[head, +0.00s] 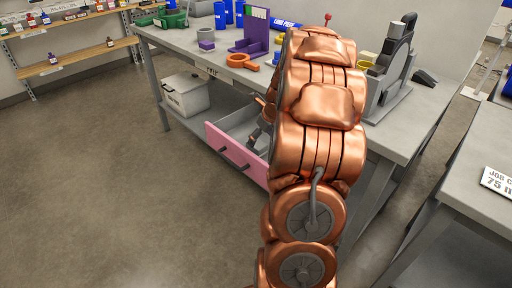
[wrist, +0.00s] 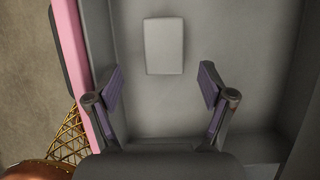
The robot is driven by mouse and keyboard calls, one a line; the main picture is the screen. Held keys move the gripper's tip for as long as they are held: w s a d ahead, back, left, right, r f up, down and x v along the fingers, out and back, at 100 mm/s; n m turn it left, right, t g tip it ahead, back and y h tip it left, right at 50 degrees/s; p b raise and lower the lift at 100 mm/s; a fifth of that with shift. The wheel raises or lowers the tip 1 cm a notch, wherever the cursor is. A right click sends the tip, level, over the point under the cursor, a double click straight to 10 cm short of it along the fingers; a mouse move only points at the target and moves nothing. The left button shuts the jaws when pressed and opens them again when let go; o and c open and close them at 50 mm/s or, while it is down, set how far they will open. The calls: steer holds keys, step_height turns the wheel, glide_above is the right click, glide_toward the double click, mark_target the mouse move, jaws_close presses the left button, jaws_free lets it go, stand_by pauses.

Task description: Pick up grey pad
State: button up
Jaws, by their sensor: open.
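The grey pad (wrist: 164,46) is a light grey rectangular block lying on the floor of the open drawer in the wrist view, near the top middle. My gripper (wrist: 160,84) is open, with its two purple-lined fingers spread apart. The pad shows beyond the fingertips, between their lines, and nothing is held. In the head view my copper arm reaches down into the pink-fronted drawer (head: 232,156) under the bench. The arm hides part of the drawer, and the pad cannot be made out there.
The drawer's pink front (wrist: 75,60) runs close along the left of my gripper, and a grey side wall (wrist: 301,85) stands at the right. A bench (head: 424,125) holding a purple holder (head: 255,38), an orange ring (head: 238,61) and a grey machine (head: 390,72) is above. A lidded grey box (head: 185,96) sits on the lower shelf.

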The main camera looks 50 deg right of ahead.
mark_target(257, 143)
steer(key=shift+w+d+x, duration=0.1)
steer(key=shift+x, duration=1.45)
steer(key=shift+w+d+x, duration=0.15)
steer(key=shift+x, duration=1.45)
steer(key=shift+r, duration=0.15)
steer(key=c, duration=1.2)
steer(key=shift+c, duration=0.2)
step_height(257, 143, up, 10)
steer(key=shift+r, duration=0.1)
